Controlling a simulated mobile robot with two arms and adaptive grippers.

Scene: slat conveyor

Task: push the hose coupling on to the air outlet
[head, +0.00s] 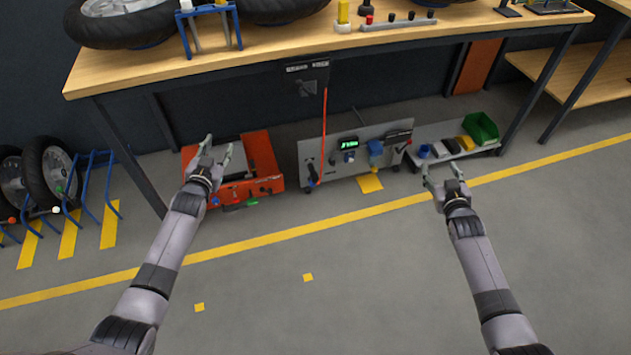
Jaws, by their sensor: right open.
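A thin red hose (323,130) hangs from a dark box under the bench. Its lower end has a small blue and dark piece (313,175), which looks like the hose coupling, at the left part of a grey panel (345,182). I cannot tell which fitting is the air outlet. My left gripper (218,148) is open and empty in front of the orange unit, left of the hose. My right gripper (441,170) is open and empty, right of the panel, in front of the grey shelf.
The wooden workbench (290,45) overhangs the panel. An orange unit (262,158) stands left of the panel. A low shelf (455,133) with a green bin (481,129) stands to the right. Wheels in blue racks (90,185) are far left. The floor in front is clear.

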